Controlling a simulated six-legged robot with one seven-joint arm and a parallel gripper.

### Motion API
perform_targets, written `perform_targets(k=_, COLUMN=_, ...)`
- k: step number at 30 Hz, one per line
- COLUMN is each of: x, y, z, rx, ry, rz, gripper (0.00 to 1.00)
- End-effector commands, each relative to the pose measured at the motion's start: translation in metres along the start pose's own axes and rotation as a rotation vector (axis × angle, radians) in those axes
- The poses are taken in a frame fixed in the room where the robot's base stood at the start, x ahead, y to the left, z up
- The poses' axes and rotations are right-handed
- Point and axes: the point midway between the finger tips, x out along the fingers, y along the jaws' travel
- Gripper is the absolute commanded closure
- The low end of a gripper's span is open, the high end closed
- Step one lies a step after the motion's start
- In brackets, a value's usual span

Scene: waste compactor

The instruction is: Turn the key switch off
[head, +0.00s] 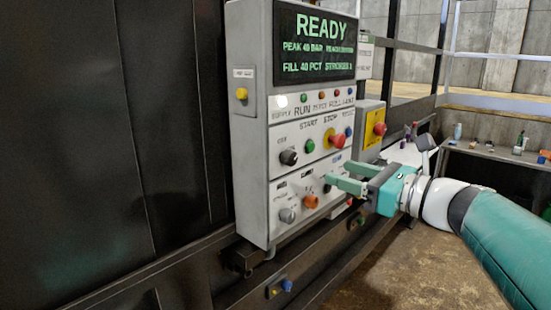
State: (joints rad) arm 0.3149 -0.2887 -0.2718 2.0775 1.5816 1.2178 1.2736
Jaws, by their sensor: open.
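A grey control panel (252,130) stands upright at the picture's centre. The dark knob (289,157) at the left of its START/STOP row looks like the key switch; its small label and its exact turn are too small to read surely. My gripper (336,173) is open and empty, its two green fingers pointing left at the panel's right side. It is to the right of and a little below the dark knob, clearly apart from it. The fingers cover part of the lower right controls.
A green button (310,146) and red stop button (337,141) share the dark knob's row. Below are a grey knob (287,215) and an orange knob (310,201). A yellow box with a red button (380,129) stands behind. A bench (480,153) is at right.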

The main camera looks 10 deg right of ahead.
Motion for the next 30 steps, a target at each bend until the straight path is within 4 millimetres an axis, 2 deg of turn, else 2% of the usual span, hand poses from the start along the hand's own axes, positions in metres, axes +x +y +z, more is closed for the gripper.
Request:
perform_targets(k=12, x=0.083, y=0.002, z=-0.002, rx=0.001, ry=0.004, rz=0.008, gripper=0.48)
perform_targets(k=18, x=0.114, y=0.001, z=-0.003, rx=0.002, ry=0.004, rz=0.008, gripper=0.48)
perform_targets(k=24, x=0.124, y=-0.001, z=-0.002, rx=0.0, ry=0.003, rz=0.006, gripper=0.48)
perform_targets(k=30, x=0.124, y=-0.001, z=-0.002, rx=0.0, ry=0.003, rz=0.006, gripper=0.48)
